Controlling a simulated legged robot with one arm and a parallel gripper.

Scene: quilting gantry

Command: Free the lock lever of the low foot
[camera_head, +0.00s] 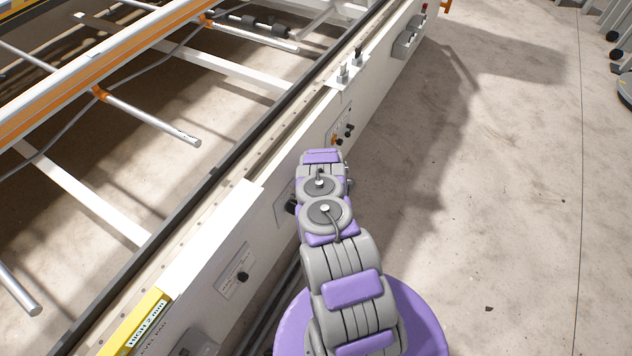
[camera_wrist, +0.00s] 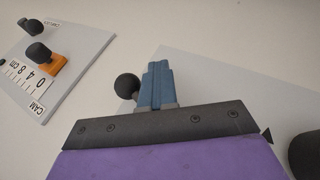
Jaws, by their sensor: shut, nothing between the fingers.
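My gripper (camera_wrist: 158,84) shows blue fingers in the wrist view, shut and empty, in front of a pale grey plate (camera_wrist: 215,80) on a white face. A round black knob (camera_wrist: 127,86) is just left of the fingers; I cannot tell whether they touch. It may be the end of a lever, but its stem is hidden and no label on it is readable. In the head view my arm reaches to the side of the white beam (camera_head: 228,245), and my fingers are hidden there. I cannot pick out the low foot by name.
A scale plate (camera_wrist: 45,75) marked CAM has an orange pointer (camera_wrist: 48,65) and black knobs. A dark round part (camera_wrist: 305,155) is at lower right. Another plate with a black knob (camera_head: 243,277) is nearer on the beam. A yellow label (camera_head: 140,325) reads HIGH 2 mm.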

